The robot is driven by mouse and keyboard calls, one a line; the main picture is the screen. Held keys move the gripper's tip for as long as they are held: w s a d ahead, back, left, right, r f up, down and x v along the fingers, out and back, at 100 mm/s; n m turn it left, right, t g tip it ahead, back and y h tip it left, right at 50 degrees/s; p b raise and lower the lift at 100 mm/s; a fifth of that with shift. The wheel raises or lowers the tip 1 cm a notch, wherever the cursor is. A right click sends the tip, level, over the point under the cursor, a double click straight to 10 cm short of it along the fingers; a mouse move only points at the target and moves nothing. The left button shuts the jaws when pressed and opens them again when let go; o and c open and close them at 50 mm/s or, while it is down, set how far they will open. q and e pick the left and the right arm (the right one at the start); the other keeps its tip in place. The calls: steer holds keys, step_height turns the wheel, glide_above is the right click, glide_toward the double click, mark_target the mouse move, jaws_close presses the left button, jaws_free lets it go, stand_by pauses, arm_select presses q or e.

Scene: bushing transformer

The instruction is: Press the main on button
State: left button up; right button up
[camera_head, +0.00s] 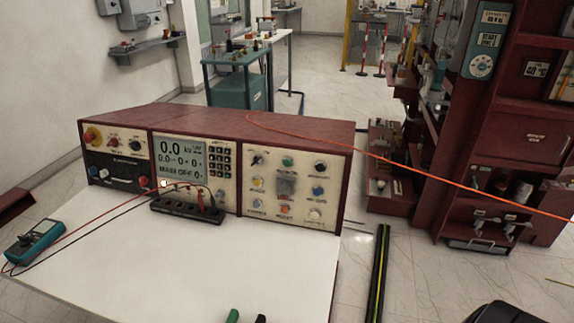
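A dark red control console (200,122) stands at the back of a white table. Its middle panel has a lit display (180,158) reading "0.0 kV" and what looks like "MAIN OFF", with a keypad (219,160) beside it. The right panel (286,187) carries several coloured round buttons, among them a green one (288,160) at the top and a red one (285,209) low down. Their labels are too small to read, so I cannot tell which is main on. Neither gripper can be made out.
The white table top (190,260) is mostly clear. A teal meter (34,241) lies at left, with leads running to a black terminal block (186,207) before the console. An orange cable (420,172) crosses from the console top to the right. A red cabinet (500,140) stands at right.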

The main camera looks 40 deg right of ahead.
jaws_close()
stand_by(1.3)
